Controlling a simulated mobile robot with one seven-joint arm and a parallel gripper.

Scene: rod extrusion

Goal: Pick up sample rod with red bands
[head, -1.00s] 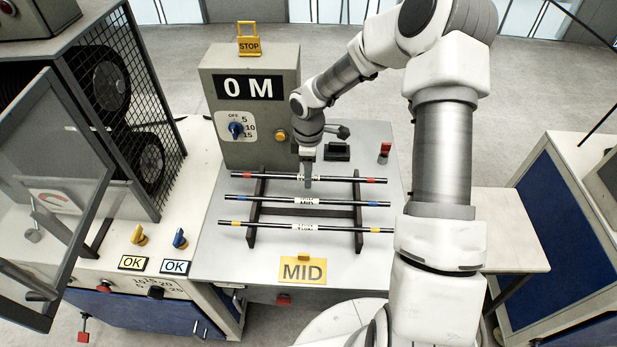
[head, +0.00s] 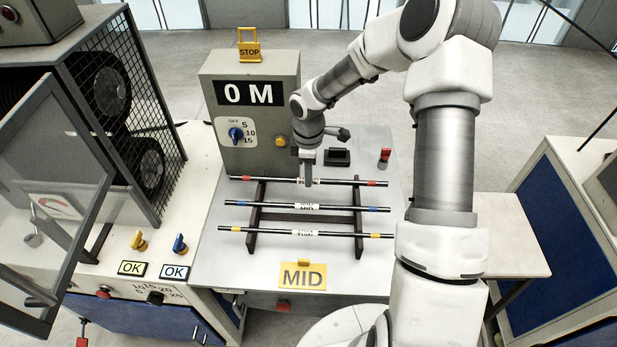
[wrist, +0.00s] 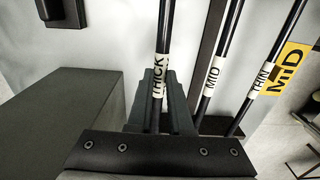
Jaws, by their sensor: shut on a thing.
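The sample rod with red bands (head: 340,182) is black with a red band near each end. It lies across the back of the dark rack (head: 256,215). In the wrist view the rod (wrist: 166,40) carries a white label reading THICK. My gripper (head: 308,181) is shut on this rod at its labelled middle, which it partly hides in the head view. In the wrist view the dark jaws (wrist: 160,100) are around the rod just below the label. I cannot tell whether the rod is clear of the rack.
The blue-banded rod (head: 345,208), labelled MID, and yellow-banded rod (head: 345,234), labelled THIN, lie on the rack in front. A grey control box (head: 248,165) stands close behind left. A yellow MID sign (head: 302,276) is at the table's front. The table's right side is fairly clear.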

